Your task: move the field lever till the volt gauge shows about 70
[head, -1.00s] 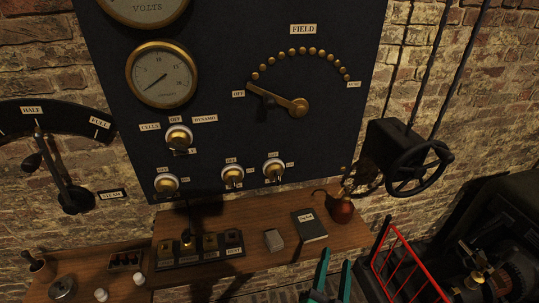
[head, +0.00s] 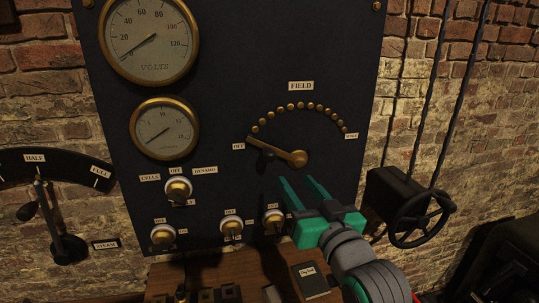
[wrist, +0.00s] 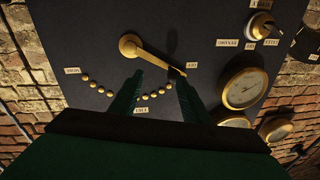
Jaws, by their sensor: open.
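The brass field lever (head: 277,151) on the dark panel points left to the OFF label, at the end of an arc of brass studs. The volt gauge (head: 150,40) at upper left has its needle at about 0. My gripper (head: 297,180) is open and empty, with its green fingers pointing at the panel just below the lever's pivot in the head view.
A smaller gauge (head: 164,129) and several brass switches (head: 178,189) are on the panel left of and below the lever. A black handwheel (head: 418,217) stands to the right. A wooden shelf (head: 190,270) with a dark book (head: 310,281) juts out below.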

